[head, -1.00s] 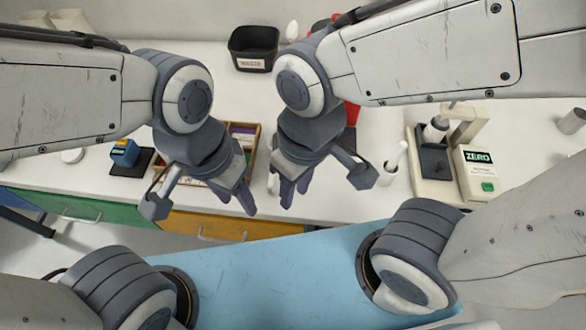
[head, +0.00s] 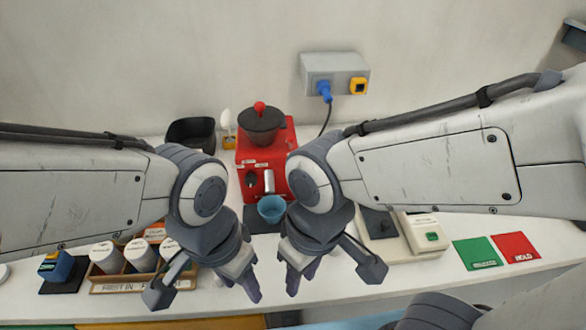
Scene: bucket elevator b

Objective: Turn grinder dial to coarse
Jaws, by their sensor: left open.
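The red grinder (head: 277,143) stands at the back of the counter, in the middle of the head view. It has a dark hopper (head: 258,126) with a red knob on top. A small dark dial (head: 251,179) sits on its front left, below pale labels too small to read. A blue cup (head: 271,208) is under its metal spout. My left gripper (head: 250,285) is open and empty, in front of the grinder and left of the cup. My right gripper (head: 301,276) appears open and empty, in front and to the right. My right arm hides part of the grinder's right side.
A wooden rack with white canisters (head: 104,257) stands at front left, beside a blue device (head: 57,266). A black bin (head: 190,134) is left of the grinder. A blue plug and cable (head: 325,91) hang from the wall socket. A scale and green and red mats (head: 516,247) lie right.

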